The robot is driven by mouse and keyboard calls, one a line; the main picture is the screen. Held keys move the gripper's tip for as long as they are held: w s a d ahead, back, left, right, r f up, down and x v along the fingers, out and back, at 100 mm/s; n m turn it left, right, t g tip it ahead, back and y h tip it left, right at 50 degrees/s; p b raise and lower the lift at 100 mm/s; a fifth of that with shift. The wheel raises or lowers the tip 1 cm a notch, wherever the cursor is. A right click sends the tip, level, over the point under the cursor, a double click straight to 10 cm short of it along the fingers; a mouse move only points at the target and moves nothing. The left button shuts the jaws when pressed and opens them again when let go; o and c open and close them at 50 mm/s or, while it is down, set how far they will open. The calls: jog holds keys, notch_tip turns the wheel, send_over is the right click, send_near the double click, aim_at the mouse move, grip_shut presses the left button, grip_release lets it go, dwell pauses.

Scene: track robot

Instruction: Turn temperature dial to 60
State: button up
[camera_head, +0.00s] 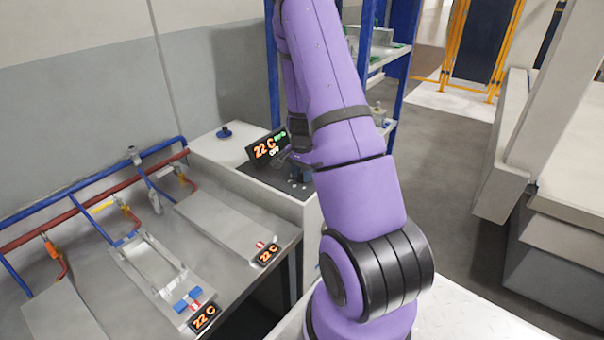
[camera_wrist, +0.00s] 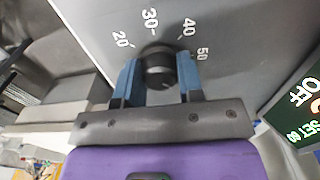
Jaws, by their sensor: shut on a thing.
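The temperature dial (camera_wrist: 158,66) is a round black knob on a grey panel in the wrist view. The printed numbers 20, 30, 40 and 50 (camera_wrist: 201,54) show around it; a 60 is not visible. My gripper (camera_wrist: 160,80) has its two blue fingers on either side of the knob, shut on it. In the head view my gripper (camera_head: 292,165) is small and partly hidden by my arm beside the display (camera_head: 266,148), which reads 22 C. In the wrist view the display (camera_wrist: 300,110) shows OFF and what looks like SET 60.
Left of the control box (camera_head: 222,150) are metal plates (camera_head: 225,228) with small 22 C displays (camera_head: 204,317), and blue and red pipes (camera_head: 95,200). A blue knob (camera_head: 224,133) sits on the box top. A blue shelf rack (camera_head: 385,60) stands behind my arm.

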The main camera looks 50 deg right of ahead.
jog(key=o, duration=0.9)
notch_tip(320, 180, up, 11)
jog(key=shift+f, duration=0.1)
dwell(0.4)
